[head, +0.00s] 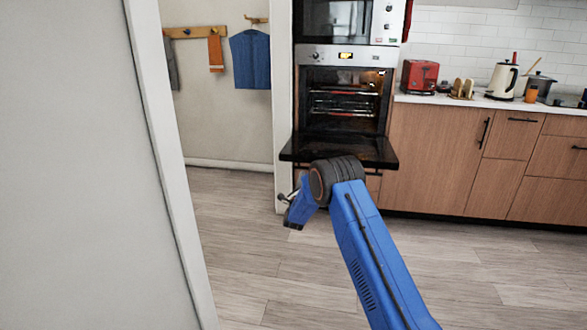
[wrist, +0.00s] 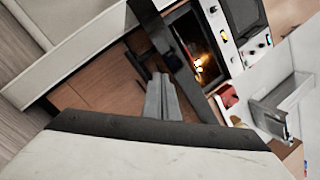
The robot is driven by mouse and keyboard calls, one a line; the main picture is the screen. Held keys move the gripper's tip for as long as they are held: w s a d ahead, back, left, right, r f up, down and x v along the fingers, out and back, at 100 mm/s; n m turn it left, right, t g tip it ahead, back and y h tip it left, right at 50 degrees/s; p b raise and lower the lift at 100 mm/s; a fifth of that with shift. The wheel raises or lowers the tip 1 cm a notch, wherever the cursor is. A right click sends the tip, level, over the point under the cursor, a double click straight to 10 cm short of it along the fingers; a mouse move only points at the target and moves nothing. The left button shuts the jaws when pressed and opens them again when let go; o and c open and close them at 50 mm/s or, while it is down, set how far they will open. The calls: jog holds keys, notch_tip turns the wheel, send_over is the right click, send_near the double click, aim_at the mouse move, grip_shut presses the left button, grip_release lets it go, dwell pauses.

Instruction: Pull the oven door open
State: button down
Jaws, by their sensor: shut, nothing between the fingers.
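My gripper (head: 284,197) is below and in front of the door's left part in the head view, partly hidden by my wrist. In the wrist view its fingers (wrist: 159,82) are together and empty, near the door; contact cannot be told.
A microwave (head: 340,20) sits above the oven. Wooden cabinets (head: 435,155) and a counter with a red toaster (head: 419,76) and a kettle (head: 502,80) stand to the right. A white wall edge (head: 165,150) is close on the left. The wooden floor (head: 255,265) is clear.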

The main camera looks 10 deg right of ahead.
aim_at(293, 155)
jog(key=a+m+g, duration=0.1)
jog(key=a+m, duration=0.5)
jog(key=m, duration=0.4)
jog(key=x, duration=0.9)
jog(key=shift+d, duration=0.2)
jog(key=r, duration=0.2)
jog(key=r+g, duration=0.1)
jog(key=r, duration=0.2)
jog(key=r+g, duration=0.1)
jog(key=r, duration=0.1)
jog(key=shift+w+r, duration=0.2)
jog(key=shift+w, duration=0.15)
jog(key=shift+s, duration=0.1)
